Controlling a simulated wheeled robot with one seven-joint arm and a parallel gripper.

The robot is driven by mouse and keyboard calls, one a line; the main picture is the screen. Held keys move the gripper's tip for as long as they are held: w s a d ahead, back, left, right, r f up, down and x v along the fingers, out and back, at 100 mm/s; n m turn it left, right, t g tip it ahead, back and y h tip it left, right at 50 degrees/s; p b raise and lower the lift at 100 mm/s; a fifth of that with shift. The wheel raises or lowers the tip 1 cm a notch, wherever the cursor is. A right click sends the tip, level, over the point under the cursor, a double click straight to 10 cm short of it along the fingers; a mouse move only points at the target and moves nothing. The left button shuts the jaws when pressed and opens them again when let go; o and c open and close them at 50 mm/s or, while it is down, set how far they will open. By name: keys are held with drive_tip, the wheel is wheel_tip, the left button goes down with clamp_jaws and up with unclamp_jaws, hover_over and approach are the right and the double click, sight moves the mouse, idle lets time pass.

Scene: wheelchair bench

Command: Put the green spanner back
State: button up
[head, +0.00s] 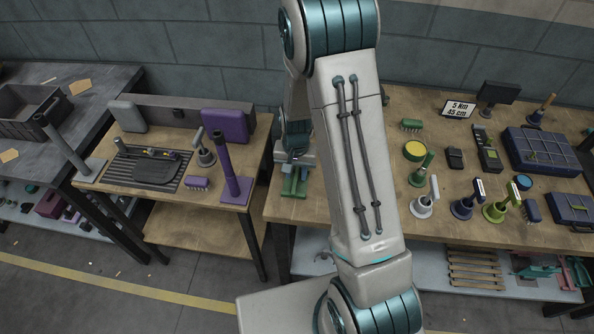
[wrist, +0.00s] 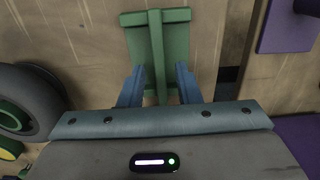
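My gripper (wrist: 158,72) is above the left edge of the right-hand bench, partly hidden by my arm in the head view (head: 292,165). Its two blue fingers are apart. A green flat piece (wrist: 137,42) lies below and ahead of them on the wood. A narrow green bar (wrist: 156,45) runs along its middle and back between the fingers, with a gap seen on each side. The green piece also shows under my gripper in the head view (head: 289,188). I cannot tell whether the bar is the spanner; no spanner jaws show.
The right bench (head: 392,200) carries several upright tools on round bases, a blue divided case (head: 545,150) and a sign (head: 459,108). A gap separates the benches.

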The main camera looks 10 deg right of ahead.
drive_tip(key=shift+r, duration=0.1)
wheel_tip(320, 180, up, 12)
drive_tip(key=b, duration=0.1)
drive_tip(key=s+r+n+t, duration=0.1)
drive_tip(key=s+r+n, duration=0.1)
drive_tip(key=s+r, duration=0.4)
drive_tip(key=s+d+r+n+t, duration=0.1)
drive_tip(key=s+r, duration=0.5)
drive_tip(key=s, duration=0.7)
drive_tip(key=shift+r+n+t, duration=0.15)
drive_tip(key=shift+n+t, duration=0.45)
drive_tip(key=shift+n, duration=0.2)
drive_tip(key=shift+d, duration=0.1)
